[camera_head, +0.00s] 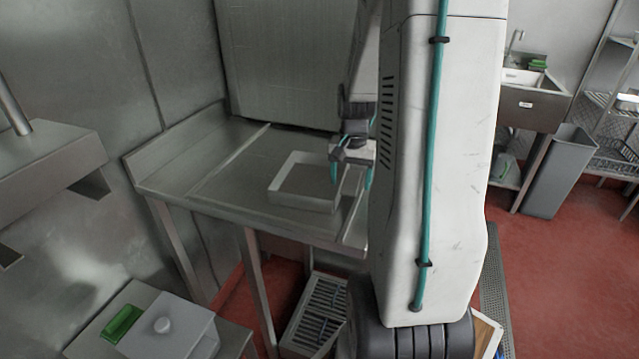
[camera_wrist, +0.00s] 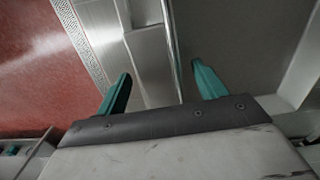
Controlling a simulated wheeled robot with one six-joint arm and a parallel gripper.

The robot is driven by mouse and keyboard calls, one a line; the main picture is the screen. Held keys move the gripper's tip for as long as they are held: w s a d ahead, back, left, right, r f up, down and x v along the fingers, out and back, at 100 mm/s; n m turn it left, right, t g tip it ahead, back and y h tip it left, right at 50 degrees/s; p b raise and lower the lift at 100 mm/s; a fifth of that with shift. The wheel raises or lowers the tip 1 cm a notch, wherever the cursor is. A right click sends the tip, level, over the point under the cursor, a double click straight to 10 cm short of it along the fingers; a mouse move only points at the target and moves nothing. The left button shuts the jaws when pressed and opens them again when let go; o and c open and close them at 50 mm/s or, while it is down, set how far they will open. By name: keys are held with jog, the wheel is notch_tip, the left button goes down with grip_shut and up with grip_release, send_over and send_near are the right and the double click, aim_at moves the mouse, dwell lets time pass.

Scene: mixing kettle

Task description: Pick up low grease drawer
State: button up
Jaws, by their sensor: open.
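The low grease drawer (camera_head: 303,203) looks like a shallow, open, grey rectangular tray on the steel table. It looks empty. My gripper (camera_head: 351,175) is at its right side, with teal fingers open and pointing down. In the wrist view my gripper (camera_wrist: 161,72) has its two fingers apart. The drawer (camera_wrist: 240,45) fills the right part of that view, and its thin wall edge runs between the fingers. I cannot tell whether either finger touches it. My arm hides part of the table right of the drawer.
The steel table (camera_head: 215,207) has a raised back edge and free room left of the drawer. A slatted crate (camera_head: 318,305) is below it. A white box (camera_head: 165,330) and a green item (camera_head: 122,325) are at the lower left. A sink (camera_head: 525,92) and grey bin (camera_head: 555,175) stand right.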

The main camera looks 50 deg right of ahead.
jog(key=c, duration=1.4)
jog(key=shift+r, duration=0.2)
